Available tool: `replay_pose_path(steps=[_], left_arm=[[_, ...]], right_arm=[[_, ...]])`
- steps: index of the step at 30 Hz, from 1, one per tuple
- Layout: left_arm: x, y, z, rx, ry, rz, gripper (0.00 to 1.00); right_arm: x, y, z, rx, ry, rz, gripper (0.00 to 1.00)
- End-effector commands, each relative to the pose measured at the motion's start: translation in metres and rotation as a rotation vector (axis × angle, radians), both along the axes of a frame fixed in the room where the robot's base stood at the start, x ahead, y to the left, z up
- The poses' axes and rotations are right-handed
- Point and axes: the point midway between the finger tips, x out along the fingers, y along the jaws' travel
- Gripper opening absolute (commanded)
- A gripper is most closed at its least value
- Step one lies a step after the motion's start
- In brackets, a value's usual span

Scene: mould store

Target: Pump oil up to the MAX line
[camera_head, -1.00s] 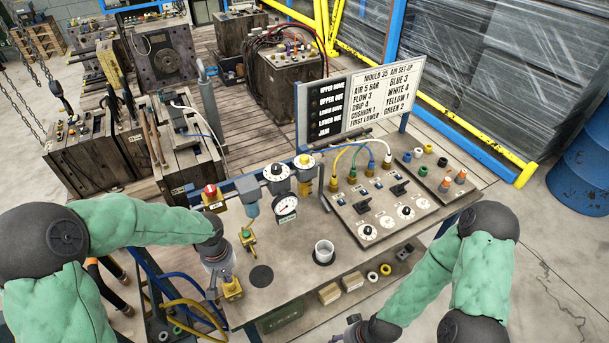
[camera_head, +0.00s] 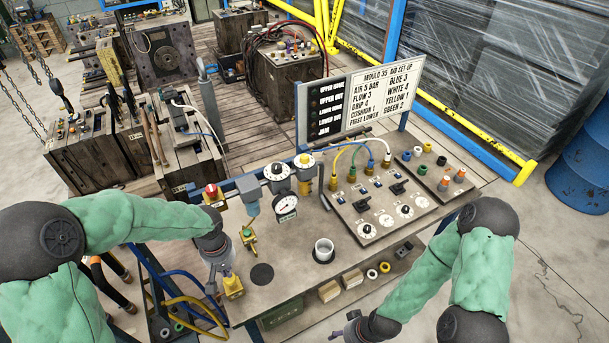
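A row of air units stands at the bench's back left: a grey-blue bowl (camera_head: 252,208), a regulator with a black-and-white dial (camera_head: 278,172) above a round gauge (camera_head: 286,205), and a yellow-topped unit (camera_head: 304,162). No oil level or MAX mark can be read. My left gripper (camera_head: 218,284) points down at the bench's left edge, close beside a yellow block (camera_head: 233,287); I cannot tell whether they touch, and its fingers are too unclear to judge. My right gripper (camera_head: 346,333) is low at the bottom edge, partly cut off, clear of the bench top.
A small yellow valve (camera_head: 248,238) is near my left wrist. A control panel (camera_head: 378,205) with knobs and hoses fills the right. A set-up sign (camera_head: 362,103) stands behind.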

Motion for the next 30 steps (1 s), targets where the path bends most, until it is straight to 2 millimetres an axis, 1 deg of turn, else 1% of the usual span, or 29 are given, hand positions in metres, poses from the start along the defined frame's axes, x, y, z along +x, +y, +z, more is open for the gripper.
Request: replay_pose_path(steps=[21,24,30], left_arm=[[0.001,0.000,0.058,0.000,-0.002,0.000,0.00],[0.000,0.000,0.060,0.001,-0.001,0.000,0.00],[0.000,0.000,0.059,0.000,0.000,0.000,0.00]], right_arm=[[0.000,0.000,0.037,0.000,0.000,0.000,0.57],[0.000,0.000,0.038,0.000,0.000,0.000,0.57],[0.000,0.000,0.037,0.000,0.000,0.000,0.57]])
